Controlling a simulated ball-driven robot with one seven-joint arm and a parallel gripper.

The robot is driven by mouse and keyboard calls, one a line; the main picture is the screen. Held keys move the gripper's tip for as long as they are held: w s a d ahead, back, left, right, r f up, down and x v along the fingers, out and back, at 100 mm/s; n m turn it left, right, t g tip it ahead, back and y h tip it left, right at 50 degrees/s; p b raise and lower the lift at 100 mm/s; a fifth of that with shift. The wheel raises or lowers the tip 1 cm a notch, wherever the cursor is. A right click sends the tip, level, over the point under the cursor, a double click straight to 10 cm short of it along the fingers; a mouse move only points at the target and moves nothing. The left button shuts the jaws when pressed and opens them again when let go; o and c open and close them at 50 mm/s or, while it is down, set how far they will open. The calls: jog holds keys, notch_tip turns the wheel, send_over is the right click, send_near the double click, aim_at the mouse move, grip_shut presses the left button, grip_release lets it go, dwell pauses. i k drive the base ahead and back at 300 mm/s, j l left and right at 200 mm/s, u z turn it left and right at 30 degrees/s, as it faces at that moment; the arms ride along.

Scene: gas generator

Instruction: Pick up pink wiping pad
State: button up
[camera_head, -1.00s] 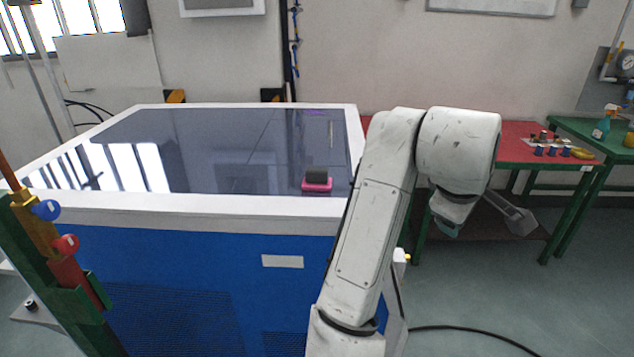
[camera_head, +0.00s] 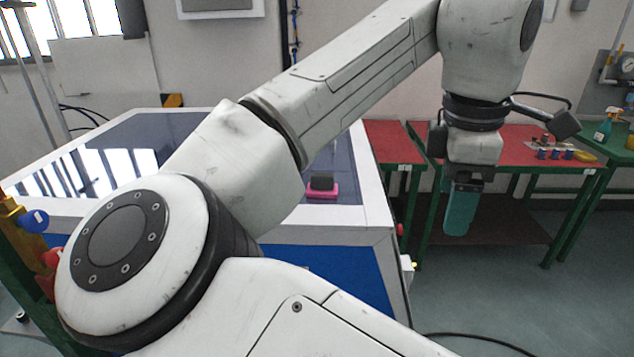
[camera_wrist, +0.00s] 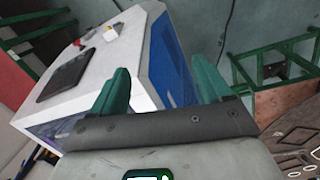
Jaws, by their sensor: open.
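The pink wiping pad (camera_head: 323,194), with a dark block on top, lies on the dark, glossy top of the white-rimmed blue cabinet (camera_head: 350,235), near its right front corner in the head view. My gripper (camera_head: 459,222) has teal fingers and hangs pointing down, to the right of the cabinet and in front of the red-topped tables. In the wrist view my gripper (camera_wrist: 160,80) shows its two teal fingers spread apart with nothing between them. I cannot make out the pad in the wrist view.
A red-topped table (camera_head: 515,150) with small items stands behind my gripper. A green table (camera_head: 604,160) with a spray bottle (camera_head: 604,125) is at the far right. The wrist view shows a white and blue cabinet (camera_wrist: 140,60). Open floor (camera_head: 540,290) lies at right front.

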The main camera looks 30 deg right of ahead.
aim_at(321, 185)
jog(key=i, duration=0.85)
